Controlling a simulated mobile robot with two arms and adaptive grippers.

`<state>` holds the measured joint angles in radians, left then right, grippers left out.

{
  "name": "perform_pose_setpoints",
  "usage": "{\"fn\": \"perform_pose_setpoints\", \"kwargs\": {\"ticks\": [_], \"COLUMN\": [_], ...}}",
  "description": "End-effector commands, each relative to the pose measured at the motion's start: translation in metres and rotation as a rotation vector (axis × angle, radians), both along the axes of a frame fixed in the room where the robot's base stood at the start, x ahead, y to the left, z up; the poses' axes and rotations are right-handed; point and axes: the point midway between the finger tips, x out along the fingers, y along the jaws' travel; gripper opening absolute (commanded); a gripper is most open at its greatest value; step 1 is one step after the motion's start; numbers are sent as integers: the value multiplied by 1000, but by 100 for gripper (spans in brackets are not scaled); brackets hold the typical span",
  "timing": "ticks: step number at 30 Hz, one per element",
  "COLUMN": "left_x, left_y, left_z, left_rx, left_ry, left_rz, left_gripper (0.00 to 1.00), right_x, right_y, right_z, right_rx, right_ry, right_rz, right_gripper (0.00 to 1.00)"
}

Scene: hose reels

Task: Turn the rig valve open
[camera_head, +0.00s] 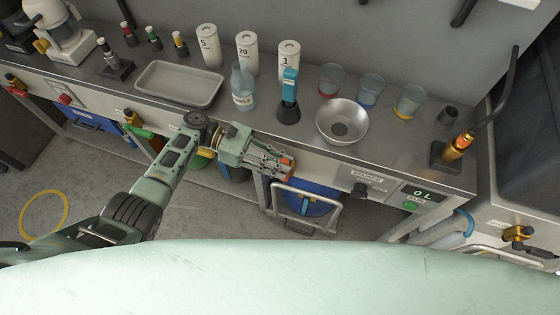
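My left gripper (287,168) reaches in from the left over the bench's front edge, its orange-marked fingertips below the metal bowl. I see nothing held in it, but the gap between its fingers is not clear. Several valve-like fittings show, and I cannot tell which is the rig valve. A brass fitting with a dark bent pipe (458,146) stands on the bench at the right. A brass valve (518,233) is at the lower right. A yellow valve (132,118) with a green handle sits on the front panel at the left. My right gripper is out of view.
The steel bench (400,150) carries a tray (180,84), white canisters, a clear bottle (243,88), a blue-topped tool (289,90), a metal bowl (342,121) and glasses. A display (422,194) reads 0 L. A blue reel (308,197) hangs below.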

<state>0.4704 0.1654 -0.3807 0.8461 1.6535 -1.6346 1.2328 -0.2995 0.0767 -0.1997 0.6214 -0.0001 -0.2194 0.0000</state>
Motion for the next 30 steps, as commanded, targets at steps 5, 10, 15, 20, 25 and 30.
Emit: {"fn": "perform_pose_setpoints", "kwargs": {"ticks": [5, 10, 15, 20, 25, 30], "left_x": [0, 0, 3, 12, 24, 32], "left_y": [0, 0, 9, 36, 70, 97], "left_z": [0, 0, 1, 7, 16, 21], "left_rx": [1, 2, 3, 4, 4, 3], "left_ry": [1, 1, 0, -1, -1, 1], "left_rz": [-1, -1, 1, 2, 2, 1], "left_gripper": [34, 34, 34, 34, 34, 34], "right_x": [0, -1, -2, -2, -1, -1], "right_y": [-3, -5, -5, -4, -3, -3], "right_z": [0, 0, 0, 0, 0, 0], "right_rx": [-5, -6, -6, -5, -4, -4], "right_ry": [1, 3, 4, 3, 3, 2], "right_rz": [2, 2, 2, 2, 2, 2], "right_gripper": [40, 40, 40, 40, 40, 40]}}
